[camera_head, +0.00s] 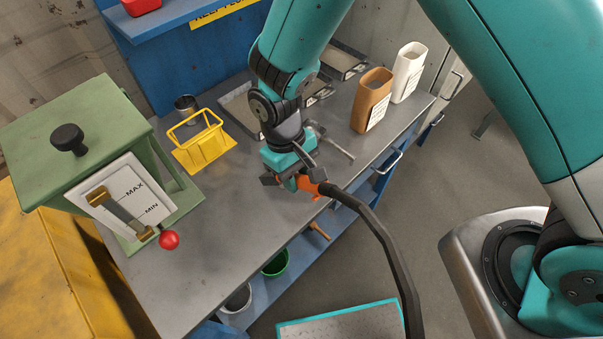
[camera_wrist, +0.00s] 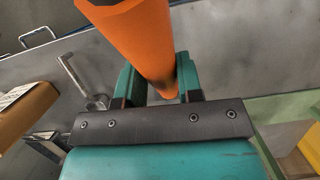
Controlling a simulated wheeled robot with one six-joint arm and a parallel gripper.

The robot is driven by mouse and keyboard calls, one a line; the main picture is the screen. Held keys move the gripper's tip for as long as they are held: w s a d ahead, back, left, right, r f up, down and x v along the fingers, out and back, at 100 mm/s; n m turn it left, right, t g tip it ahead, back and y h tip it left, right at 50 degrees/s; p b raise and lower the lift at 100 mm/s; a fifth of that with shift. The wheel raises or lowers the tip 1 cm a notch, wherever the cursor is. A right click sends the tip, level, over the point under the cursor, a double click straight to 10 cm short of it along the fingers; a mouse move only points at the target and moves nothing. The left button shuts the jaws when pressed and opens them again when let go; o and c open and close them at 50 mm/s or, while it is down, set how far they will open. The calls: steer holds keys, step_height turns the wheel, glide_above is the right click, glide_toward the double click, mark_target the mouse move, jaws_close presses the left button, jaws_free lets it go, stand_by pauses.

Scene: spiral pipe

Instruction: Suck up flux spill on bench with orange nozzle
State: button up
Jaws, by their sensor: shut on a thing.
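My gripper (camera_head: 293,179) is over the front part of the grey bench (camera_head: 190,280). It is shut on the orange nozzle (camera_head: 309,186), whose black hose (camera_head: 380,235) hangs off the bench front toward the floor. In the wrist view the nozzle (camera_wrist: 145,40) stands between the two teal fingers (camera_wrist: 160,85). A dark smudge shows near its lower end, and I cannot tell what it is. I cannot make out a flux spill in either view; the arm and gripper hide part of the bench.
A green tank (camera_head: 75,130) with a gauge and red knob (camera_head: 169,239) stands at the left. Brown (camera_head: 371,100) and white (camera_head: 408,72) containers stand at the right. The bench's front left is clear.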

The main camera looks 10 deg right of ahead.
steer(key=shift+s+d, duration=0.25)
steer(key=shift+s, duration=0.1)
step_height(320, 180, up, 10)
steer(key=p, duration=0.8)
steer(key=shift+r, duration=0.1)
